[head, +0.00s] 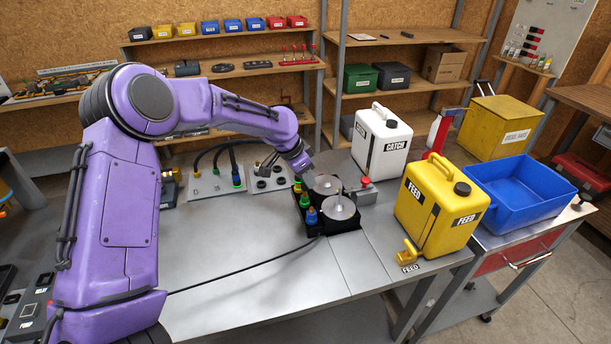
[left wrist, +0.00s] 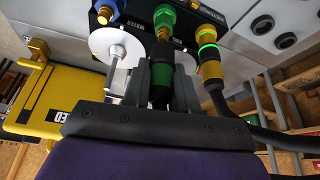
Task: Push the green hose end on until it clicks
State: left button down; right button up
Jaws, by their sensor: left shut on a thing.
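My left gripper (left wrist: 161,80) is shut on the green hose end (left wrist: 160,90), a dark body with green showing between the fingers in the left wrist view. Its front is in line with a green fitting (left wrist: 164,22) on the dark block; I cannot tell whether it is fully seated. Beside it, a brass-coloured hose end (left wrist: 211,70) sits at a port with a lit green ring (left wrist: 207,48). In the head view, the purple left arm reaches the pump block (head: 345,225), and the held hose end is hidden. My right gripper is not in view.
The yellow FEED jug (head: 437,212) and white CATCH jug (head: 382,143) stand right of the block. A blue bin (head: 520,188) is on the side cart. Port panels (head: 215,184) stand behind. A black cable (head: 245,268) crosses the otherwise clear front of the table.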

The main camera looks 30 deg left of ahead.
aim_at(305, 185)
pick_arm(q)
jog(key=shift+s+p, duration=0.25)
jog(key=shift+p, duration=0.2)
jog(key=shift+f, duration=0.15)
jog(key=shift+f+b, duration=0.4)
jog(key=shift+f, duration=0.35)
jog(key=shift+f, duration=0.6)
dwell(0.9)
